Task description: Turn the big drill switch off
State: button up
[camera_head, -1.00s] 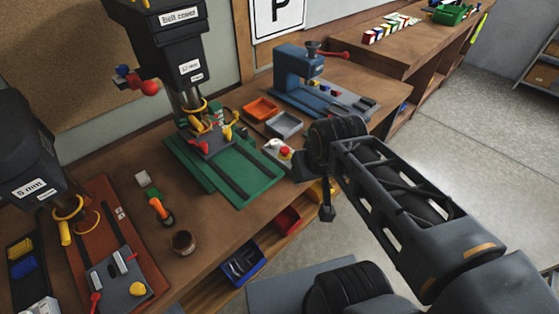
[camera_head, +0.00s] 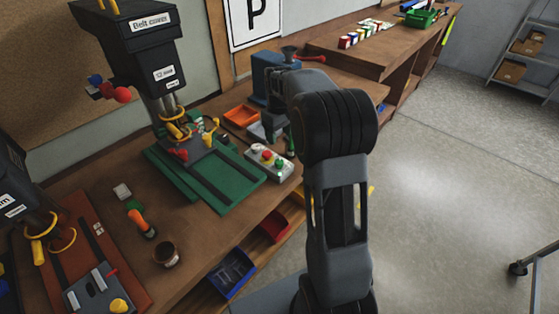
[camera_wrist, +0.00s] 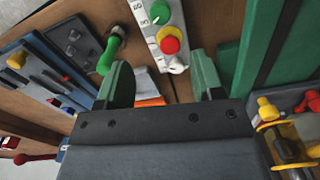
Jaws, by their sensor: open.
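The big drill (camera_head: 160,70) stands at the left in the head view, with a "Belt cover" label and a green base (camera_head: 205,172). A pale switch box (camera_head: 270,163) sits on the bench right of that base. In the wrist view the switch box (camera_wrist: 150,30) carries a green button (camera_wrist: 160,12), a red button on yellow (camera_wrist: 170,43) and a pale knob (camera_wrist: 178,65). My gripper (camera_wrist: 162,80) is open and empty, its two green-grey fingers apart below the box in that view. In the head view my arm hides most of it.
A green-handled tool (camera_wrist: 110,52) lies beside the switch box. An orange tray (camera_head: 241,116) and a blue machine (camera_head: 268,78) stand behind. A smaller drill (camera_head: 20,195), a brown cup (camera_head: 166,254) and an orange-handled tool (camera_head: 141,223) are at the left. Open floor lies right.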

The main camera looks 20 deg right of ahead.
aim_at(279, 161)
notch_tip(279, 161, down, 12)
jog(key=shift+f+p, duration=0.2)
jog(key=shift+p, duration=0.75)
jog(key=c, duration=0.9)
